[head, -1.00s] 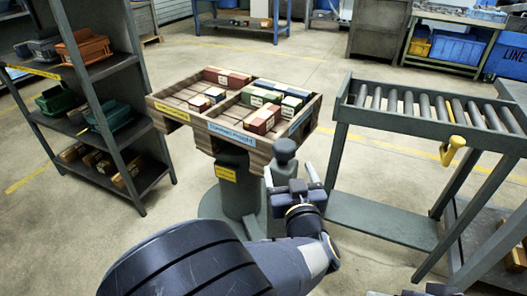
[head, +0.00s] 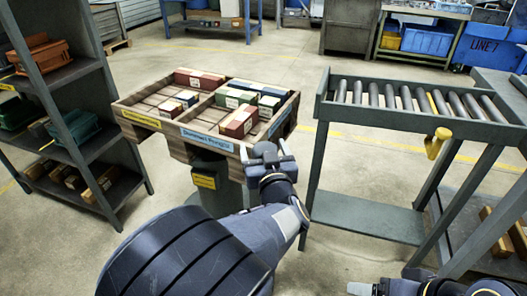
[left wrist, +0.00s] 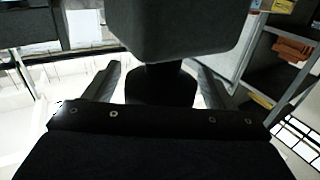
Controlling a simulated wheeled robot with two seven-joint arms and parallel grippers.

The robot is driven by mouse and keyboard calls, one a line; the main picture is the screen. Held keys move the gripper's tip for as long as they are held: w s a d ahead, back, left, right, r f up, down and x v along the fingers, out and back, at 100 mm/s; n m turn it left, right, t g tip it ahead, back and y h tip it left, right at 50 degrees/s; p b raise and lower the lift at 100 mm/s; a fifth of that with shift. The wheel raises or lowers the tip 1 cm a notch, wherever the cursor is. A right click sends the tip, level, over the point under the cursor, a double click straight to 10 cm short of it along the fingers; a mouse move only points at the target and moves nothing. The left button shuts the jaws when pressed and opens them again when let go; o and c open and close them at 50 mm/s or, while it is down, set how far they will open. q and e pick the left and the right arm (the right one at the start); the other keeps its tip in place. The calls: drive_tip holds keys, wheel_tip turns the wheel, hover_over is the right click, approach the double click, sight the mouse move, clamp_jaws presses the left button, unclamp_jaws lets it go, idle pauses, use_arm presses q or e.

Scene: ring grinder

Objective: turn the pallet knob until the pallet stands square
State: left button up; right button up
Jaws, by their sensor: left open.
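The wooden pallet (head: 157,134) sits on a dark pedestal, with its front edge running at a slant in the head view. It carries several red, green and blue boxes. The dark pallet knob (head: 265,149) is at its front right corner. My left gripper (head: 264,156) is open at the knob, with a finger on either side of it. In the left wrist view, the dark knob (left wrist: 185,30) looms large between the open fingers (left wrist: 155,84); contact cannot be told. My right gripper (head: 366,288) is partly visible at the bottom edge.
A roller conveyor (head: 420,122) with a yellow handle (head: 436,142) stands to the right. A grey shelf rack (head: 75,75) with bins stands to the left. Open floor lies behind the pallet.

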use_arm(q)
drive_tip(key=shift+w, duration=0.1)
drive_tip(key=c, duration=1)
drive_tip(key=n+y+p, duration=0.1)
drive_tip(key=p, duration=0.2)
drive_tip(key=n+g+y+p, duration=0.1)
drive_tip(key=y+p, duration=0.1)
drive_tip(key=p, duration=0.1)
drive_tip(key=shift+a+r+y, duration=0.1)
drive_tip(key=shift+r+y, duration=0.2)
drive_tip(key=shift+r, duration=0.1)
drive_tip(key=shift+a+f+n+g+y+p, duration=0.1)
drive_tip(key=shift+f+n+g+y+p, duration=0.25)
drive_tip(key=shift+n+y, duration=0.25)
drive_tip(key=o, duration=1)
